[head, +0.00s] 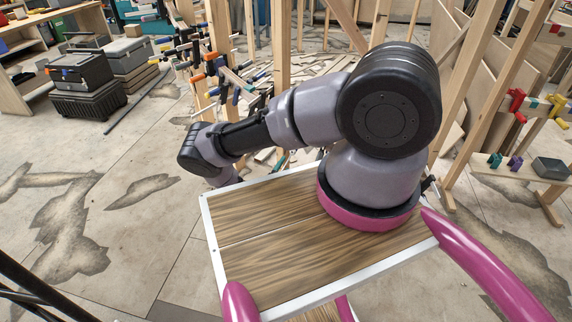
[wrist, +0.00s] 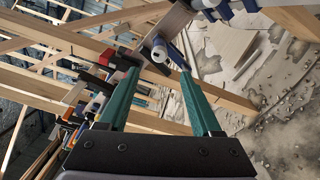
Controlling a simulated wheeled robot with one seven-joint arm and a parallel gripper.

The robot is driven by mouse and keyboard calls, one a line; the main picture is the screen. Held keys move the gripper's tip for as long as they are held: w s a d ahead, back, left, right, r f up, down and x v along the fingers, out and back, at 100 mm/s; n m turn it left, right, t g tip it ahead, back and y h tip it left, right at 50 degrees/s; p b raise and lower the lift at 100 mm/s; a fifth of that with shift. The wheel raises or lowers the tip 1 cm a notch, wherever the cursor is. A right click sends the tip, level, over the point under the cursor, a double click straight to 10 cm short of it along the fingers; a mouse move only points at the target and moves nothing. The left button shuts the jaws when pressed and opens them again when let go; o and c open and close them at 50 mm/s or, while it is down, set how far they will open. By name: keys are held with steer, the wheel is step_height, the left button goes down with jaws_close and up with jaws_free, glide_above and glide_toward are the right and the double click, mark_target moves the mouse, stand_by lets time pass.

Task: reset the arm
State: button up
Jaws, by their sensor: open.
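My arm (head: 290,112) rises from its round base on my wood-topped platform and reaches left over the platform's far edge, bent at the elbow. Its wrist end is at the left, and my gripper is hidden behind it in the head view. In the wrist view my gripper (wrist: 160,95) shows two green fingers spread apart, with nothing held between them. Beyond the fingertips is a clamp with a pale round end (wrist: 159,50), farther off and apart from the fingers.
Wooden posts (head: 283,45) of a frame stand behind my arm, with several clamps (head: 215,75) on a rack at the left. Toolboxes (head: 82,82) stand at the far left. A low wooden bench with clamps (head: 520,172) is at the right.

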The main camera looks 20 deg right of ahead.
steer(key=shift+s+a, duration=0.35)
steer(key=w+a+r+m+g+h, duration=0.15)
steer(key=r+m+g, duration=0.35)
steer(key=r, duration=0.6)
steer(key=w+r+m+g+h, duration=0.15)
steer(key=r+m+g, duration=0.35)
steer(key=r, duration=0.6)
steer(key=s+r+m+g+y, duration=0.3)
steer(key=r+m+g+y, duration=0.25)
steer(key=r, duration=1.35)
steer(key=s+a+r+m+t+y, duration=0.15)
steer(key=s+r+y, duration=0.3)
steer(key=r, duration=0.55)
steer(key=s+r+t+y, duration=0.25)
steer(key=s+r, duration=0.35)
steer(key=r, duration=0.3)
steer(key=s+a+r+t+y, duration=0.4)
steer(key=s+r, duration=0.8)
steer(key=s, duration=0.3)
steer(key=shift+a+t+y, duration=0.15)
steer(key=shift+t+y, duration=0.2)
steer(key=shift+t, duration=0.4)
